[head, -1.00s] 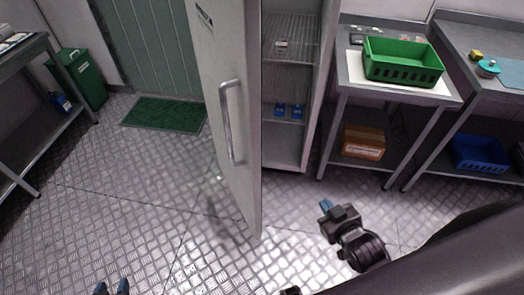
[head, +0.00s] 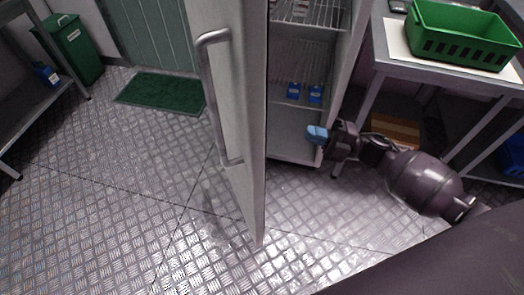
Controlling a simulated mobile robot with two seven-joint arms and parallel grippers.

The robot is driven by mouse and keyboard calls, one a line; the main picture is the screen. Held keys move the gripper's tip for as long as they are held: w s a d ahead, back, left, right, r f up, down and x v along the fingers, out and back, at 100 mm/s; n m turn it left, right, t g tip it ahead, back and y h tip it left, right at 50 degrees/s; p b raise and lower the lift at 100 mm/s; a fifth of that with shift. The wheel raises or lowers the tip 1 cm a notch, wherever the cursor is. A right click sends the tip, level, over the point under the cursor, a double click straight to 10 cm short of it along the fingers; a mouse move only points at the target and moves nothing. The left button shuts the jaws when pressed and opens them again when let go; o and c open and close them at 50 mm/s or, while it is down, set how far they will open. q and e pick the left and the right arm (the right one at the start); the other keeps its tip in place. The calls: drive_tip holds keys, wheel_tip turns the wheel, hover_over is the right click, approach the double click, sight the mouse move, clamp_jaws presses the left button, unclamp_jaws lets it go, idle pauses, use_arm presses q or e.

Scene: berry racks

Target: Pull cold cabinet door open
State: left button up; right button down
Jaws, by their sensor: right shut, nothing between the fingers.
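The cold cabinet door (head: 248,130) stands wide open in the head view, seen nearly edge-on, with its long metal handle (head: 214,100) on its left face. The open cabinet interior (head: 300,60) shows to the right of the door, with wire shelves and two small blue punnets (head: 304,93) on a lower shelf. My right gripper (head: 316,134) is shut and empty, in front of the cabinet's lower opening, right of the door's edge and apart from the handle. My left gripper is not in view.
A metal table (head: 399,69) with a green crate (head: 462,36) stands right of the cabinet, a cardboard box (head: 396,130) on its lower shelf. A green bin (head: 72,48) and a green mat (head: 163,92) are at the left. The floor left of the door is clear.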

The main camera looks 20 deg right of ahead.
wheel_tip(320, 180, down, 7)
drive_tip(key=w+d+n+g+b, duration=0.25)
drive_tip(key=n+g+b, duration=0.25)
drive_tip(key=n+g, duration=0.4)
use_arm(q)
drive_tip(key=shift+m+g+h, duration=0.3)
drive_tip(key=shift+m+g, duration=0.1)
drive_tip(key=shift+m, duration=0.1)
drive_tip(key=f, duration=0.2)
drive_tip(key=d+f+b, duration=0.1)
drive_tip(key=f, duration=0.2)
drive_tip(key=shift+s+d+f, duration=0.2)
use_arm(e)
drive_tip(key=a+g, duration=0.2)
drive_tip(key=a, duration=1.1)
drive_tip(key=shift+n, duration=0.4)
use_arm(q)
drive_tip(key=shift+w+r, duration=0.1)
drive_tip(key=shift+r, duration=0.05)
use_arm(e)
drive_tip(key=shift+a+r, duration=0.1)
drive_tip(key=shift+a, duration=0.15)
